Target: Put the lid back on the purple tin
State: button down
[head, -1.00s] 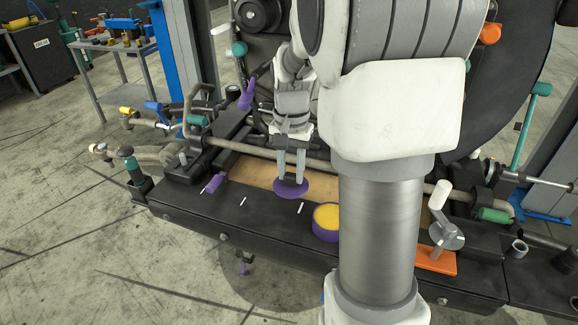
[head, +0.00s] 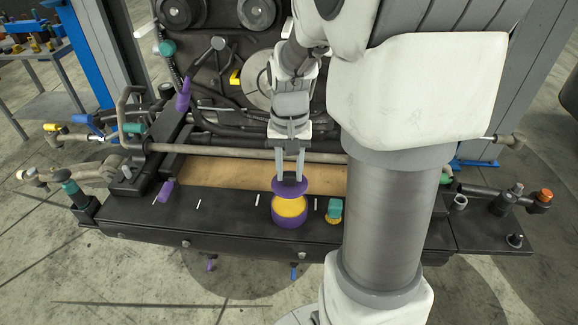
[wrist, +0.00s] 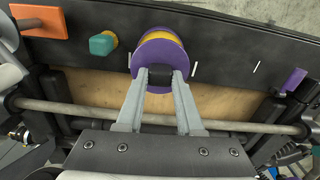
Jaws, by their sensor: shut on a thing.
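The purple tin (head: 289,219) stands on the black front ledge, with its yellow contents (head: 291,207) showing at the top. The round purple lid (head: 290,190) is above the tin, overlapping its far side in the head view. My gripper (head: 290,180) points down and is shut on the lid's dark knob. In the wrist view, the fingertips of my gripper (wrist: 160,76) pinch the black knob, and the purple lid (wrist: 158,54) covers most of the tin, leaving a yellow crescent (wrist: 165,34). The lid looks apart from the tin and offset from it.
A teal and yellow piece (head: 334,211) stands on the ledge just right of the tin. A wooden board (head: 225,174) lies behind the ledge, with a long grey bar (head: 220,153) beyond it. A purple handle (head: 166,191) is at the left. The ledge left of the tin is clear.

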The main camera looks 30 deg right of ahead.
jog(key=shift+f+b, duration=2.35)
jog(key=shift+f, duration=0.8)
jog(key=shift+f, duration=0.15)
grip_release()
dwell(0.4)
jog(key=shift+r+p, duration=2.9)
jog(key=shift+r, duration=0.65)
